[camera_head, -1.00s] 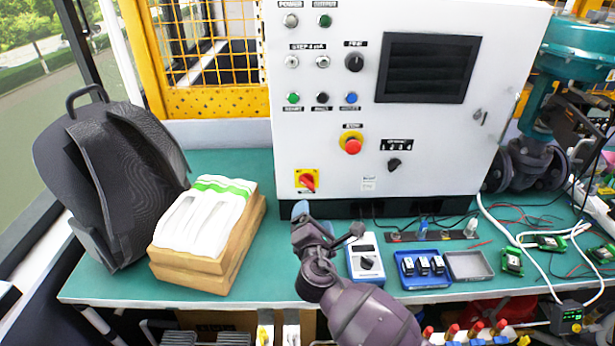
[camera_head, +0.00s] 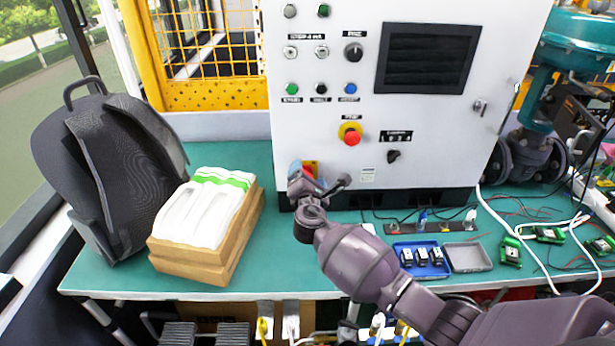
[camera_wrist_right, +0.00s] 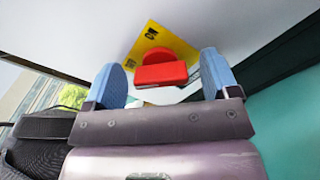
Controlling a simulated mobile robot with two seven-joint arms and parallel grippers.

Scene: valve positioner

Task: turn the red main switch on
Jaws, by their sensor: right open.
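The red main switch (camera_wrist_right: 162,72) sits on a yellow plate (camera_wrist_right: 150,42) on the lower left of the white control cabinet (camera_head: 440,135). In the head view only a little of the switch (camera_head: 309,170) shows, because my right gripper (camera_head: 303,172) is in front of it. In the right wrist view my right gripper (camera_wrist_right: 167,82) is open, with a blue fingertip on each side of the red handle. The handle lies between the fingers with gaps on both sides. Whether a finger touches it cannot be seen. My left gripper is out of view.
A red stop button (camera_head: 351,136) and a black selector knob (camera_head: 393,156) are on the cabinet to the right of the switch. A dark backpack (camera_head: 105,165) and a wooden box (camera_head: 190,262) stand left on the green table (camera_head: 265,265). A blue tray (camera_head: 436,270) lies to the right.

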